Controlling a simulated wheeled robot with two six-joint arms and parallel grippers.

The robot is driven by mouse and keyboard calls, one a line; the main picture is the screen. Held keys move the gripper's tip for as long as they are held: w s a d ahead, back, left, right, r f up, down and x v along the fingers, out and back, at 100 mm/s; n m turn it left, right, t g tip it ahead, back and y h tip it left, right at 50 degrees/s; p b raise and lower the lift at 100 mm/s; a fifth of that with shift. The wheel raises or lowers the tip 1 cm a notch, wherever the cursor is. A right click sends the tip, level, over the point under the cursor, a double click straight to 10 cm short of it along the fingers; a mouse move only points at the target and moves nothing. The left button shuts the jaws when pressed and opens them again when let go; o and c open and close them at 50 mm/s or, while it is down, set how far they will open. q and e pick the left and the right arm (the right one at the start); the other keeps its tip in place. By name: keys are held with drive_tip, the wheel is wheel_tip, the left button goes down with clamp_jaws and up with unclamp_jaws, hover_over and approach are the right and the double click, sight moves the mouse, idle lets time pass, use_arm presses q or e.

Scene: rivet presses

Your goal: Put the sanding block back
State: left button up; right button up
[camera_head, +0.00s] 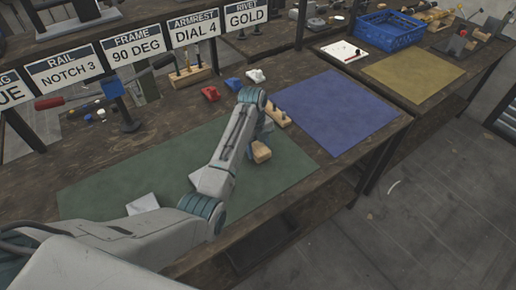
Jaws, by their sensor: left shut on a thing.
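My left arm reaches in from the lower left over the green mat (115,190). My left gripper (263,142) points down near the mat's right end and is shut on a small tan block (261,153), which looks like the sanding block. The arm's wrist hides most of the gripper's fingers. I cannot tell whether the block touches the mat. My right gripper is not in view.
A wooden peg rack (278,115) stands just behind the gripper, between the green mat and the blue mat (335,110). Red clamps (211,93) and a second wooden rack (190,76) stand farther back. A blue crate (389,30) and yellow mat (413,73) are at right.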

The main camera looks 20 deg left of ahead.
sight(258, 147)
use_arm(q)
drive_tip(key=shift+f, duration=0.3)
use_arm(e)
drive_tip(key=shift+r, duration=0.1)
use_arm(q)
drive_tip(key=shift+f, duration=0.15)
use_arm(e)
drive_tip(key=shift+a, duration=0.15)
use_arm(q)
drive_tip(key=o, duration=1)
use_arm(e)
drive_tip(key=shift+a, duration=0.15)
